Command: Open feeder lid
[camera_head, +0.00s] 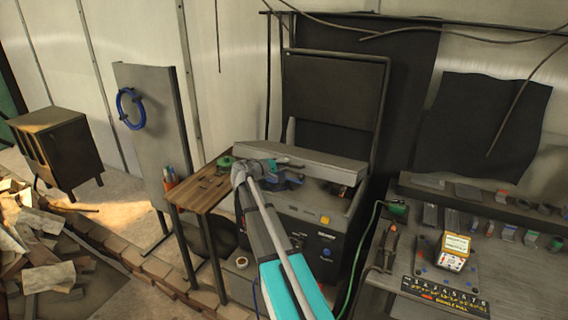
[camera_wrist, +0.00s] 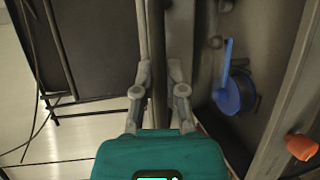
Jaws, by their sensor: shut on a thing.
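The feeder is a dark grey box (camera_head: 322,210) with a control panel on its front, right of the wooden shelf. Its grey lid (camera_head: 325,165) is raised off the box, with a gap under it showing blue and orange parts. My gripper (camera_head: 262,170) is at the lid's near left side. In the wrist view my gripper (camera_wrist: 159,75) is shut on the dark lid edge (camera_wrist: 157,40), one finger on each side. Right of the edge, the feeder's inside shows a blue round part with a lever (camera_wrist: 232,92) and an orange knob (camera_wrist: 301,147). My arm hides part of the box front.
A wooden shelf (camera_head: 205,188) with pens is close on the left. A dark framed panel (camera_head: 333,95) stands behind the feeder. A bench (camera_head: 375,285) with a yellow-white meter (camera_head: 455,252) and tools is on the right. A green cable (camera_head: 362,250) hangs between feeder and bench.

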